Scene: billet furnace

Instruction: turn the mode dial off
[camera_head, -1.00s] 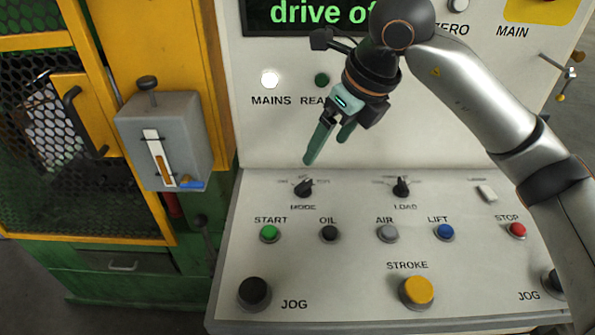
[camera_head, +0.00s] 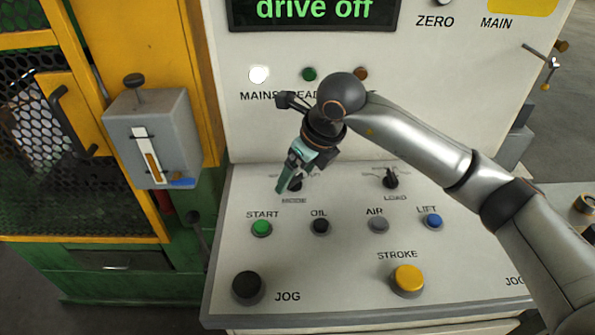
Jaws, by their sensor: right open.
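The mode dial (camera_head: 296,184) is a small black knob above the MODE label on the sloped control panel (camera_head: 330,285). My right gripper (camera_head: 283,187) has teal fingers that point down at the dial. It covers the dial's left side and part of its scale. The fingers overlap in this view, so whether they touch the dial cannot be told. The gripper is open. The dial's exact pointer direction is hidden. A display (camera_head: 314,12) above reads "drive off". My left gripper is not in view.
The load dial (camera_head: 391,180) sits to the right. Below are the START button (camera_head: 261,228), OIL button (camera_head: 320,226), AIR button (camera_head: 378,225), LIFT button (camera_head: 432,221), yellow STROKE button (camera_head: 407,279) and black JOG button (camera_head: 249,285). A grey lever box (camera_head: 153,138) stands left.

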